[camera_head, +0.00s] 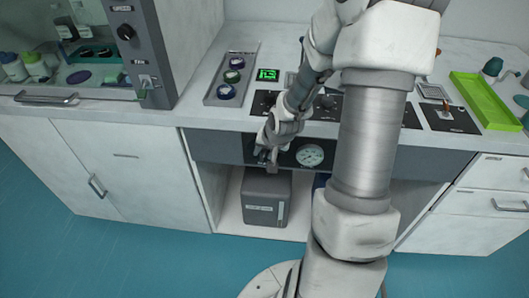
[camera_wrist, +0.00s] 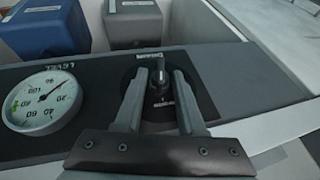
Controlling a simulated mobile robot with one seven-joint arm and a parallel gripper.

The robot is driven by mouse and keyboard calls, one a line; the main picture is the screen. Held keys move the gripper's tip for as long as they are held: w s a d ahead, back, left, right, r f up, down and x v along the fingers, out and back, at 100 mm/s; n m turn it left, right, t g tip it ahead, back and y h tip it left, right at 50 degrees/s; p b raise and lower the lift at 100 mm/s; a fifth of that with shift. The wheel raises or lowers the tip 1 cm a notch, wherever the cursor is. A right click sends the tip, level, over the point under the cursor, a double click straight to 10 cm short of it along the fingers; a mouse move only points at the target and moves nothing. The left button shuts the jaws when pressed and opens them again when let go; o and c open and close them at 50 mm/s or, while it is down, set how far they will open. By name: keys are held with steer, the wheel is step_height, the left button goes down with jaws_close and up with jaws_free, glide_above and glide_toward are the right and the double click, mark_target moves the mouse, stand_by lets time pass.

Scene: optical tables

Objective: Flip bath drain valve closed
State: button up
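The drain valve shows in the wrist view as a small dark lever knob (camera_wrist: 159,88) on a round black dial plate with small lettering. The lever points roughly up and down in that picture. My gripper (camera_wrist: 160,75) is open, with one finger on each side of the knob. Gaps show between the knob and both fingers; contact cannot be told. In the head view my gripper (camera_head: 267,157) is at the dark front panel, left of the gauge, and mostly hides the valve.
A round white gauge (camera_wrist: 42,107) sits beside the valve; it also shows in the head view (camera_head: 310,155). A grey box (camera_head: 266,196) stands on the shelf below. A blue container (camera_wrist: 45,27) is beside it. The bench top above holds several instruments and a green tray (camera_head: 484,101).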

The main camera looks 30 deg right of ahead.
jaws_close()
steer(key=shift+f, duration=0.1)
steer(key=shift+f+b, duration=0.2)
steer(key=shift+b, duration=0.75)
steer(key=shift+h+b, duration=0.4)
steer(key=shift+b, duration=0.4)
steer(key=shift+a+g+b, duration=0.1)
steer(key=shift+g+b, duration=0.3)
steer(key=shift+b, duration=0.4)
steer(key=h+b, duration=0.1)
steer(key=b, duration=0.3)
steer(key=shift+a+n+g, duration=0.15)
steer(key=shift+n+g, duration=0.15)
steer(key=shift+g, duration=0.1)
steer(key=shift+r+h+b, duration=0.2)
steer(key=shift+h+b, duration=0.2)
steer(key=shift+b, duration=0.05)
